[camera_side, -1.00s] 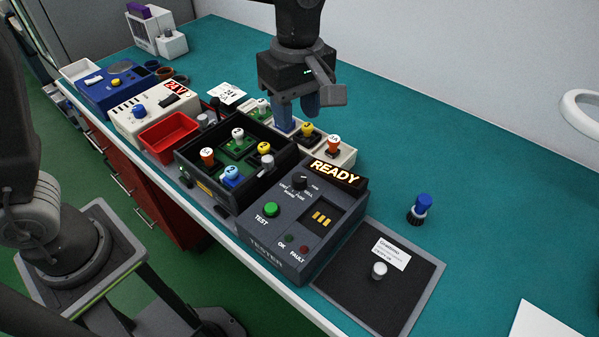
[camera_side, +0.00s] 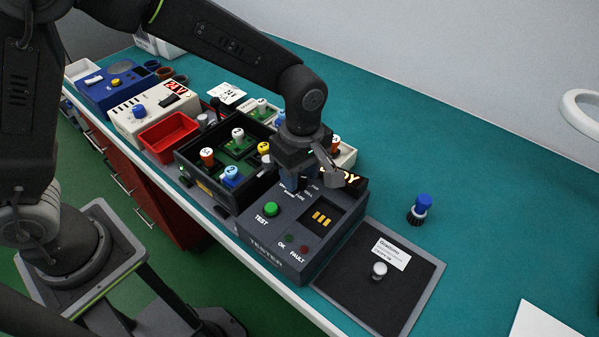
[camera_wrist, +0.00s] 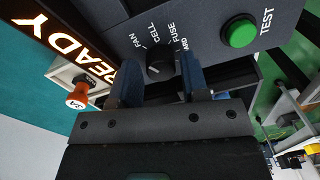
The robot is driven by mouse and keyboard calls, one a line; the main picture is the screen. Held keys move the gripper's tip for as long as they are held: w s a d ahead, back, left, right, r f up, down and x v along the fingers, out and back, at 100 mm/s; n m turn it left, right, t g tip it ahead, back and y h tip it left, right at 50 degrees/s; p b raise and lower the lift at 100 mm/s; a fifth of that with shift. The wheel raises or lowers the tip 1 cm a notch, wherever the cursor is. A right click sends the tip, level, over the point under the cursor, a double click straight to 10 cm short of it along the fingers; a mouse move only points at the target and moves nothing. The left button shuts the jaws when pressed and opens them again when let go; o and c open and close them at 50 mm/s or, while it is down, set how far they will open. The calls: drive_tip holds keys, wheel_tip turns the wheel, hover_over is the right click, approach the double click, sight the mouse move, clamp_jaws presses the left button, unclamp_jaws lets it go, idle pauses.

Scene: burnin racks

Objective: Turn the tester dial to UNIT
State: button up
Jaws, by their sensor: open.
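The tester (camera_side: 292,232) is a dark grey box with a green TEST button (camera_side: 271,208), a slot with yellow contacts and a lit READY sign (camera_wrist: 68,47). Its black dial (camera_wrist: 160,68) shows in the wrist view, with the labels FAN, CELL, FUSE and a partly covered one ending in ARD around it. I cannot read a UNIT label, nor tell where the dial points. My gripper (camera_wrist: 160,78) is open, its two blue fingers on either side of the dial. I cannot tell whether they touch it. In the side view my gripper (camera_side: 293,184) hides the dial.
A black tray (camera_side: 196,178) with coloured knobbed modules stands left of the tester. A dark mat (camera_side: 375,290) with a grey knob lies to its right.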

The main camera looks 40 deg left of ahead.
drive_tip(key=shift+f, duration=0.3)
drive_tip(key=c, duration=0.6)
drive_tip(key=shift+c, duration=0.2)
